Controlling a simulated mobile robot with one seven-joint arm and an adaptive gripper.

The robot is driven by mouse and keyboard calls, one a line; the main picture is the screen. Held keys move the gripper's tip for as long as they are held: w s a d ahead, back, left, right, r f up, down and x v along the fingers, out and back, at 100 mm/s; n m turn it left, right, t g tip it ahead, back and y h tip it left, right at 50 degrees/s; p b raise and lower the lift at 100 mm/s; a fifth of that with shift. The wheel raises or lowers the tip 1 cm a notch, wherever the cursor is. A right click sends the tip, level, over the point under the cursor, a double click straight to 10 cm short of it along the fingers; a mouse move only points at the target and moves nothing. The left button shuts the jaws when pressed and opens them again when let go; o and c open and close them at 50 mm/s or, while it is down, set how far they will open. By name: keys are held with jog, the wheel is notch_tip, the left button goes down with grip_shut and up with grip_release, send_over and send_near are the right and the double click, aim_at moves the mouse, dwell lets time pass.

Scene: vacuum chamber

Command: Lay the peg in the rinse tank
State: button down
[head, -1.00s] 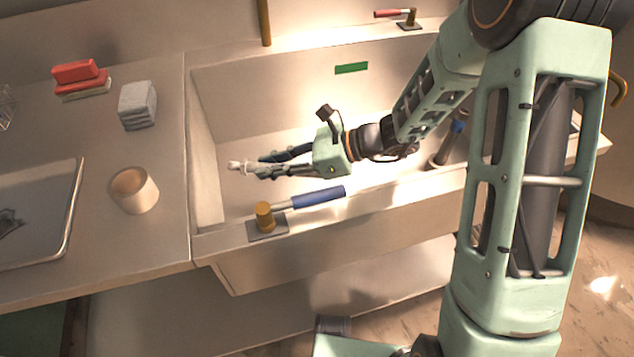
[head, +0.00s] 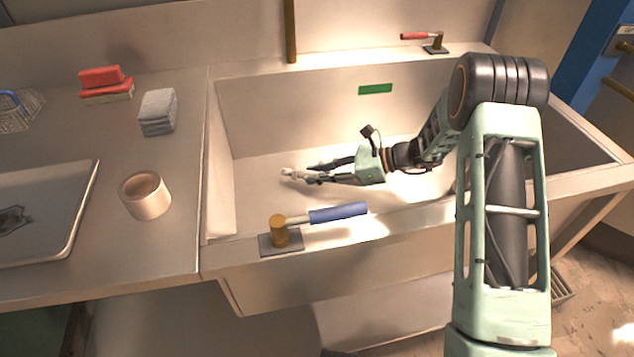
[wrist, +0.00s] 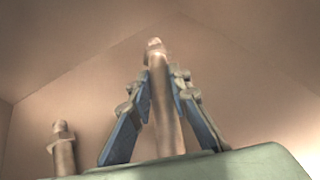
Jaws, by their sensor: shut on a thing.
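The rinse tank (head: 300,115) is a deep, pale rectangular basin with a green label on its back inner wall. My gripper (head: 305,173) reaches into it from the right, low inside. In the wrist view, my gripper (wrist: 160,85) is shut on the peg (wrist: 161,100), a pale tan rod with a narrower knobbed end, its blue-grey fingers on both sides. In the head view, the peg's pale end (head: 288,173) sticks out left past the fingertips. I cannot tell whether the peg touches the tank floor.
A blue-handled lever on an orange hub (head: 279,232) lies along the front rim. A red-handled lever (head: 420,36) is at the back rim. A second knobbed rod (wrist: 63,150) shows in the wrist view.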

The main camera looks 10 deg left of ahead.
jog(key=shift+f, duration=1.2)
jog(key=shift+f+b, duration=0.2)
jog(key=shift+b, duration=0.1)
jog(key=c, duration=1.8)
grip_release()
jog(key=shift+s, duration=0.1)
jog(key=shift+r, duration=0.1)
jog(key=shift+d+r, duration=0.15)
jog(key=shift+r, duration=0.05)
jog(key=p+v, duration=0.2)
jog(key=v, duration=0.9)
jog(key=shift+d+r, duration=0.1)
jog(key=shift+d, duration=0.2)
